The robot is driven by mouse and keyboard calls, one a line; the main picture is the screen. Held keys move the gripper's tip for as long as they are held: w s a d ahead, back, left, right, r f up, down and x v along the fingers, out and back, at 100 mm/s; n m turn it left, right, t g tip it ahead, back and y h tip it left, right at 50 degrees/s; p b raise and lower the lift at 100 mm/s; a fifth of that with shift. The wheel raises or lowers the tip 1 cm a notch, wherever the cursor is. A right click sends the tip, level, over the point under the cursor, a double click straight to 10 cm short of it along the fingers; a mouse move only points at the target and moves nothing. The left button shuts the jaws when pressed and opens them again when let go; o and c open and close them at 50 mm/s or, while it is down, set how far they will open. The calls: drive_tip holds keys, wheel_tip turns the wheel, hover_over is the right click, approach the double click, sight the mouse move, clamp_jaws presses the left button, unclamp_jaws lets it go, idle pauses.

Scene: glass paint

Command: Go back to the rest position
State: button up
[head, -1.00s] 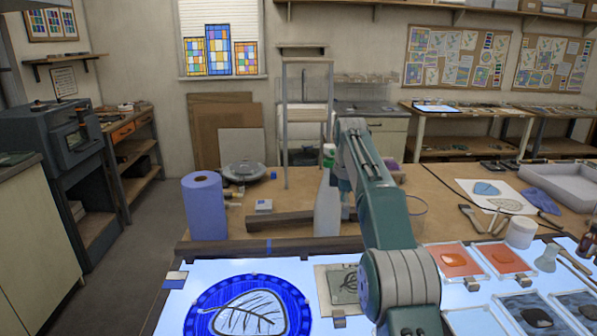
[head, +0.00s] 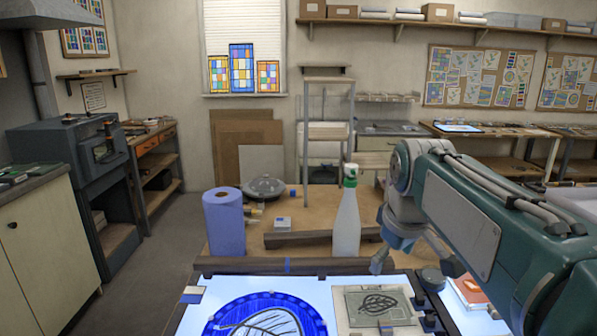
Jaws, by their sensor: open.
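My gripper (head: 416,260) hangs at the end of my folded green and grey arm, right of the middle of the head view. Its fingers are spread apart, with nothing seen between them. It appears beyond the leaf-patterned tile (head: 378,308) and to the right of the white spray bottle (head: 347,224). The blue round glass piece with a leaf drawing (head: 262,318) lies on the lit light table (head: 205,305), cut off by the bottom edge. My arm hides much of the right side of the table.
A blue paper roll (head: 224,222) stands on the wooden bench left of the bottle. A dark wooden bar (head: 300,239) lies between them. An orange glass sample (head: 470,292) shows partly under my arm. Open floor (head: 165,265) lies at the left.

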drive_tip(key=s+f+m+t, duration=0.1)
drive_tip(key=s+f+m, duration=0.2)
drive_tip(key=s, duration=0.6)
drive_tip(key=s+f+m+t, duration=0.1)
drive_tip(key=s+f+m, duration=0.2)
drive_tip(key=s+f, duration=0.5)
drive_tip(key=shift+s+a+f, duration=0.15)
drive_tip(key=shift+s+f, duration=0.05)
drive_tip(key=shift+s, duration=0.5)
